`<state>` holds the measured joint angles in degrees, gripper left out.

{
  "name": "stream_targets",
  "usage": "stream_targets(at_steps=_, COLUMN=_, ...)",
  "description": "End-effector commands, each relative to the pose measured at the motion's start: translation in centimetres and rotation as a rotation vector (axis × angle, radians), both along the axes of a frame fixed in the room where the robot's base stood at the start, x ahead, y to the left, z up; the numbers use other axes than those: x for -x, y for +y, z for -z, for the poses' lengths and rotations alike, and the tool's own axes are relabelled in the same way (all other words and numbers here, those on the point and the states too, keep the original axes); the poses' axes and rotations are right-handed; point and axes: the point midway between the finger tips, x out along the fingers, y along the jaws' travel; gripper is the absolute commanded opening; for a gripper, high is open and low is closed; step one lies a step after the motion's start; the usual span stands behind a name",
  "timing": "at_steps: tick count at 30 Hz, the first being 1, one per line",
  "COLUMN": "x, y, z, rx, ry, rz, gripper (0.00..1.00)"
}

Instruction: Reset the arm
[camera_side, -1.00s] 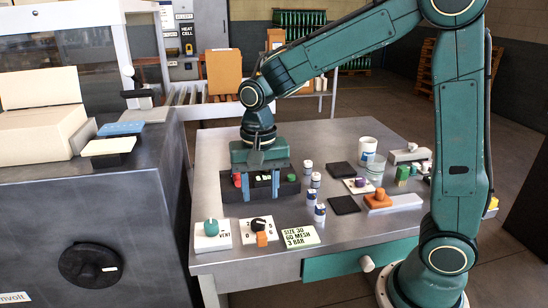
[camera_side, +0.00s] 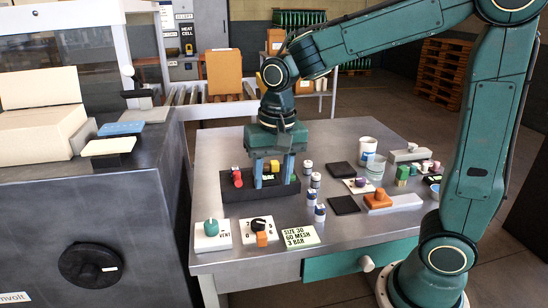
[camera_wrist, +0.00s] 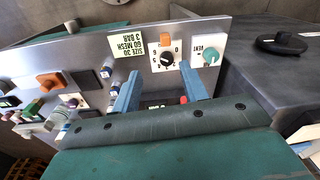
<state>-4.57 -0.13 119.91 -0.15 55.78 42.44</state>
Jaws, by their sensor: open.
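My gripper (camera_side: 273,184) hangs pointing down over a black holder (camera_side: 236,194) on the grey table. Its two blue fingers are apart, and I see nothing clamped between them. The holder carries red pieces (camera_side: 237,178) at its left and yellow and green pieces near the fingers. I cannot tell whether the fingertips are clear of the holder. In the wrist view my open gripper (camera_wrist: 160,72) shows both blue fingers, with a red piece (camera_wrist: 183,100) by the right one; the gripper body hides most of the holder.
In front stand a teal knob (camera_side: 211,227), a black dial (camera_side: 258,223) and a yellow-green note (camera_side: 300,236). Several small vials (camera_side: 319,213) stand right of the holder. A white cup (camera_side: 367,147) and an orange-knobbed block (camera_side: 379,199) are further right. A grey machine (camera_side: 100,215) borders the left.

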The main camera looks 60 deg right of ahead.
Motion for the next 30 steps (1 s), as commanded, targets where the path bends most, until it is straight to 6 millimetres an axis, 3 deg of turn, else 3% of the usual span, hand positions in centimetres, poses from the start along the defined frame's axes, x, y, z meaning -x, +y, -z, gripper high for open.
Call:
stream_targets(at_steps=6, x=3.4, y=-0.8, z=-2.5, rx=0.014, ry=-0.096, rz=-0.14, gripper=0.44)
stream_targets(at_steps=15, x=8.1, y=-1.7, z=-4.5, rx=0.06, ry=-0.223, rz=-0.337, gripper=0.44)
stream_targets(at_steps=24, x=12.6, y=-2.4, z=-5.0, rx=0.136, ry=-0.341, rz=-0.524, gripper=0.44)
stream_targets(at_steps=30, x=14.4, y=-2.6, z=-4.9, rx=0.179, ry=-0.389, rz=-0.606, gripper=0.44)
